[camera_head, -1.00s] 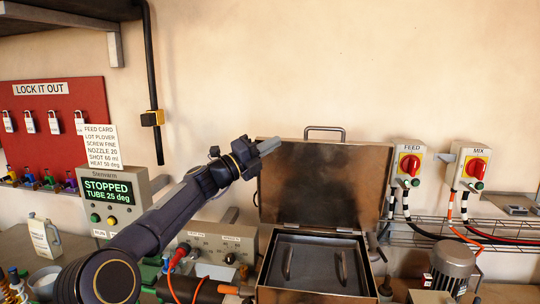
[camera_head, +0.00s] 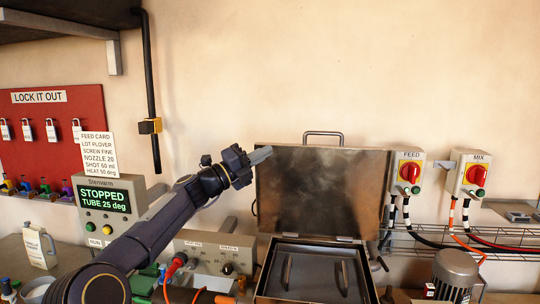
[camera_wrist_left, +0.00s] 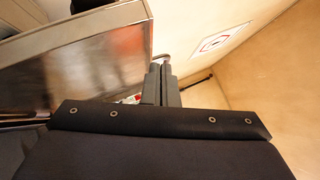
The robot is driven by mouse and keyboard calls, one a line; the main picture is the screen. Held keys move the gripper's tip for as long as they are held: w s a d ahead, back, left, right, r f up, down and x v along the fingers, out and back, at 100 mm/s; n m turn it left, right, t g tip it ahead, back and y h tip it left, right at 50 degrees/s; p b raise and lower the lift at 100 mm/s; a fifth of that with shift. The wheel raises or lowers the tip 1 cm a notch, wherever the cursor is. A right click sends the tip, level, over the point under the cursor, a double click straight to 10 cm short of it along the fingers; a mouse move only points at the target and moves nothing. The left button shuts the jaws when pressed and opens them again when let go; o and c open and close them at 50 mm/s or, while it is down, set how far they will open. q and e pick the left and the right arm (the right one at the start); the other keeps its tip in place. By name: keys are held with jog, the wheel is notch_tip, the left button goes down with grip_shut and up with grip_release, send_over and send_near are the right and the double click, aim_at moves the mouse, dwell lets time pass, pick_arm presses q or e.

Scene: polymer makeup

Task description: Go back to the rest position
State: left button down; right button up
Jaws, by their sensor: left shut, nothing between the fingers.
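My left arm comes in from the lower left in the head view. Its gripper (camera_head: 261,155) is held up in the air, pointing right, in front of the upper left corner of the open metal lid (camera_head: 325,190). The fingers are together and hold nothing. In the left wrist view the two fingers (camera_wrist_left: 160,84) stand side by side, shut, with the lid's brownish inner face (camera_wrist_left: 85,80) to their left and the wall to their right. My right gripper does not show.
The open metal box (camera_head: 270,290) stands below the gripper. A control unit (camera_head: 107,208) reads STOPPED, TUBE 25 deg. A dial panel (camera_head: 210,255) sits behind my arm. FEED (camera_head: 405,177) and MIX (camera_head: 470,177) switches hang right. The wall above is clear.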

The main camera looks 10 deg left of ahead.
pick_arm(q)
jog(key=s+f+m+g+y+b, duration=0.1)
jog(key=s+f+m+g+y, duration=0.1)
jog(key=s+f+m, duration=0.4)
jog(key=s+f+m+g+y, duration=0.25)
jog(key=s+m, duration=0.45)
jog(key=s, duration=0.4)
jog(key=s+f+m+g+y+b, duration=0.1)
jog(key=s+f+m+g, duration=0.1)
jog(key=s+f+m, duration=0.45)
jog(key=s+a+f+m+g+y, duration=0.1)
jog(key=s+a+f+m+y, duration=0.2)
jog(key=s+f+m, duration=0.6)
jog(key=s+a+f+m+g+y, duration=0.1)
jog(key=s+f+m+y, duration=0.3)
jog(key=s+f+m, duration=0.6)
jog(key=s+a+f, duration=0.1)
jog(key=s, duration=0.5)
jog(key=shift+s+a, duration=0.25)
jog(key=shift+a, duration=0.15)
